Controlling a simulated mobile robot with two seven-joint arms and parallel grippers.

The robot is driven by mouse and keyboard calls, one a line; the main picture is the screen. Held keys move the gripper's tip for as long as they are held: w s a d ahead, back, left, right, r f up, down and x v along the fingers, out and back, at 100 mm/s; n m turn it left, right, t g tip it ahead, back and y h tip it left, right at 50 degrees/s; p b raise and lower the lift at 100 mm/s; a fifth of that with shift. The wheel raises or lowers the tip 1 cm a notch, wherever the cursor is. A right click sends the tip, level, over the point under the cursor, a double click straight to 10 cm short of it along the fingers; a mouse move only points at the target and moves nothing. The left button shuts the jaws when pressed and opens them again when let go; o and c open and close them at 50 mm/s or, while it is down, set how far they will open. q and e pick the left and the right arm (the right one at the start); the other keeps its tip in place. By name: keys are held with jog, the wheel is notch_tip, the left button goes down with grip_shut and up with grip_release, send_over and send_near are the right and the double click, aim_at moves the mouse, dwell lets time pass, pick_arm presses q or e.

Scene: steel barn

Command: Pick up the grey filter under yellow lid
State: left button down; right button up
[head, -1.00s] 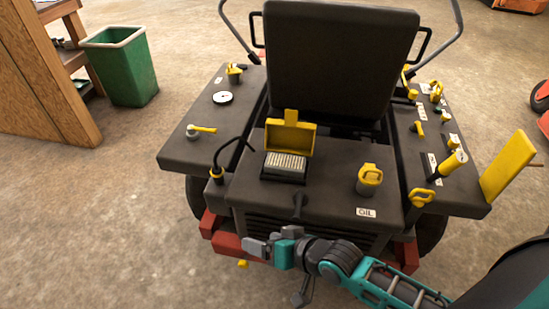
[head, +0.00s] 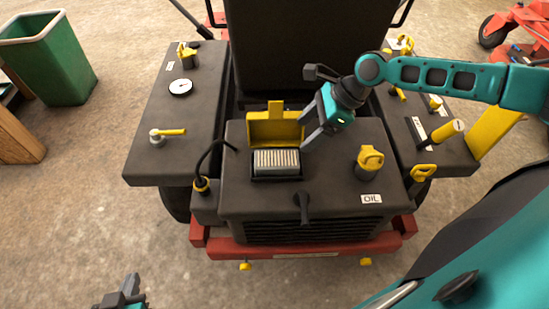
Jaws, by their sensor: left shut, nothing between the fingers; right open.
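The grey filter (head: 276,161) is a pale ribbed block seated in a dark housing on top of the machine's engine cover. Its yellow lid (head: 275,127) stands open behind it. My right gripper (head: 303,134) is open, just to the right of the lid and above and right of the filter, with its fingers pointing down and left. Nothing is between its fingers. My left gripper (head: 124,294) is shut and empty at the bottom left, over the floor in front of the machine, partly cut off by the picture edge.
A yellow oil cap (head: 369,161) stands right of the filter, beside the OIL label. A black cable (head: 207,160) curves up on the left. A black latch (head: 303,206) sits in front. The tall black seat back (head: 305,45) rises behind. A green bin (head: 50,60) stands at the far left.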

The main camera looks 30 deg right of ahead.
send_near(277, 158)
jog(key=b+x, duration=0.1)
jog(key=x, duration=0.2)
jog(key=shift+a+f, duration=0.1)
jog(key=shift+f, duration=0.15)
jog(key=b+x, duration=0.1)
jog(key=x, duration=0.4)
jog(key=shift+a, duration=0.1)
jog(key=c, duration=0.7)
